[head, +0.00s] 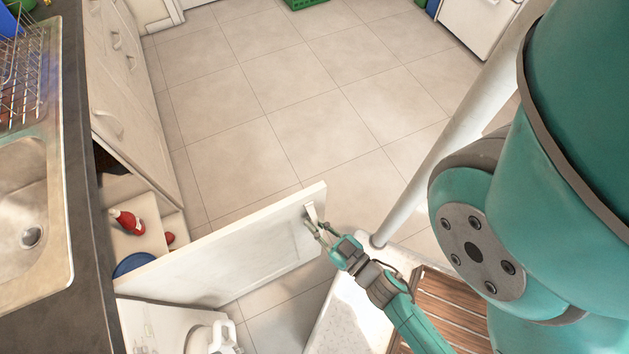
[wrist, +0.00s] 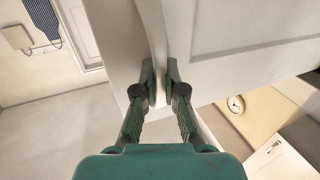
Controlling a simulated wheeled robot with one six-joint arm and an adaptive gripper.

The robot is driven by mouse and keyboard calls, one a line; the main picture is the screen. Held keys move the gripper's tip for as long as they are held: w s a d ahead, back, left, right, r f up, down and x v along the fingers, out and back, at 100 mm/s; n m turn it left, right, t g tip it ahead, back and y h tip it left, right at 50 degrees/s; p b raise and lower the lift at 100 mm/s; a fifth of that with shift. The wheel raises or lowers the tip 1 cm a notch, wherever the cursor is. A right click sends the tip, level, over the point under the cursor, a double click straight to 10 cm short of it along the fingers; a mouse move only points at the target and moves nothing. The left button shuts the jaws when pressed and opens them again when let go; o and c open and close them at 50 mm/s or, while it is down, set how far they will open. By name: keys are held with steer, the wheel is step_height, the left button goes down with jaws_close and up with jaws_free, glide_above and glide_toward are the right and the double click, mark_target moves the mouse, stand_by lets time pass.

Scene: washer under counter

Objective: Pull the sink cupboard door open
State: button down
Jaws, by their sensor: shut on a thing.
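The sink cupboard door (head: 240,252) is white and stands swung well out from the counter front, over the floor. Its handle (head: 310,211) is near the door's free edge. My gripper (head: 315,226) is shut on this handle. In the wrist view my gripper (wrist: 160,84) has a finger on each side of the handle (wrist: 157,45), with the door's panelled face (wrist: 245,28) to the right. The fingertips partly hide the handle. Inside the open cupboard a red and white bottle (head: 129,221) and a blue round item (head: 133,264) show.
The dark counter edge (head: 86,230) and steel sink (head: 35,200) are at the left. A white appliance (head: 165,325) is below the door. A white pole (head: 450,130) and a wooden slatted surface (head: 455,305) are at the right. The tiled floor (head: 270,100) beyond the door is clear.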

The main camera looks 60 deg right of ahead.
mark_target(302, 200)
steer(key=c, duration=1.2)
jaws_free()
steer(key=shift+a, duration=0.1)
steer(key=shift+c, duration=0.2)
step_height(302, 200, up, 10)
steer(key=shift+s+a+r, duration=0.1)
steer(key=shift+a, duration=0.1)
steer(key=s+a+r+n+g+y, duration=0.2)
steer(key=s+a+n+y, duration=0.1)
steer(key=s+a+y, duration=0.2)
steer(key=shift+s+a+r+n+y, duration=0.2)
steer(key=shift+s+a+n+y, duration=0.35)
steer(key=shift+s, duration=0.8)
